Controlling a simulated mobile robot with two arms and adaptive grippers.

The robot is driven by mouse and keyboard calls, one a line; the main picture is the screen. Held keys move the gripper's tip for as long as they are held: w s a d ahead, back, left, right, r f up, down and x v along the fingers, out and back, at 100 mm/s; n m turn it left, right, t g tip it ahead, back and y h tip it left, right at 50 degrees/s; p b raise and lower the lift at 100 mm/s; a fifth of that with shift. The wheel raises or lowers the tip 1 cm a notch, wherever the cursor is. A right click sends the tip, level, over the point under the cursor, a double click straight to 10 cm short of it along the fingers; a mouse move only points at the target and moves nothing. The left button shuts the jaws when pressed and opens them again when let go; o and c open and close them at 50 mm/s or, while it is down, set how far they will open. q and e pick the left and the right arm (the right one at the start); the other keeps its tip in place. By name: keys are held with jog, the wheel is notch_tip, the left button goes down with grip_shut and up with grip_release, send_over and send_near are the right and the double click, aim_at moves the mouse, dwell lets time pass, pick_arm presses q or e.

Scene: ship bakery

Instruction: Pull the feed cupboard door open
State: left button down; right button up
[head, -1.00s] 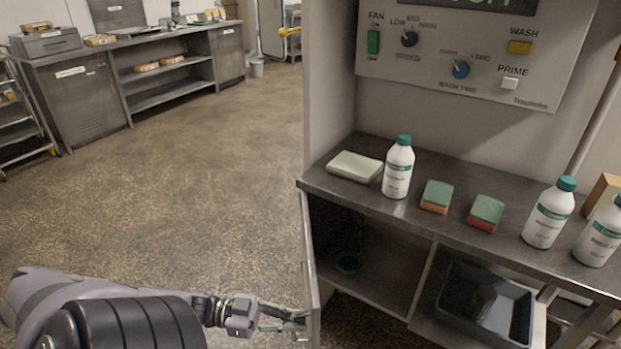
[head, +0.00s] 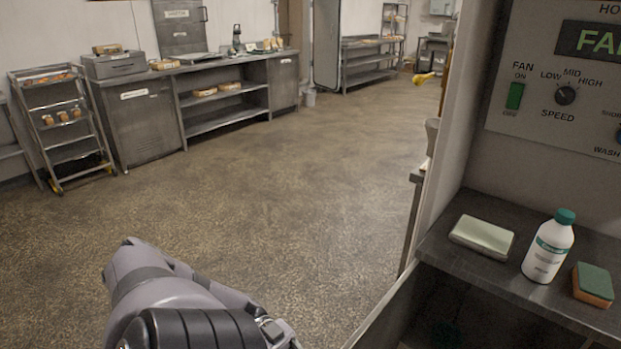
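The cupboard door (head: 388,314) shows at the bottom of the head view as a pale panel seen nearly edge-on. It stands open, out from the front of the counter. The dark inside of the cupboard (head: 465,308) shows to its right, and a dim object in there is too dark to tell. My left arm comes in at the bottom, left of the door. Its wrist reaches the lower picture edge, and the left gripper, with any contact on the door or handle, is cut off. My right gripper is not in view.
On the steel counter (head: 475,272) stand a pale block (head: 482,236), a white bottle (head: 548,246) and a green-topped sponge (head: 592,284). A control panel (head: 560,90) is above. Open floor (head: 250,200) lies left, with a trolley (head: 62,125) and a long workbench (head: 200,95) beyond.

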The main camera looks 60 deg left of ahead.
pick_arm(q)
jog(key=shift+s+a+f, duration=0.1)
jog(key=shift+s+a, duration=0.05)
jog(key=shift+a, duration=0.1)
jog(key=c, duration=1.7)
grip_release()
jog(key=shift+a, duration=0.15)
jog(key=v, duration=1.1)
jog(key=shift+a, duration=0.35)
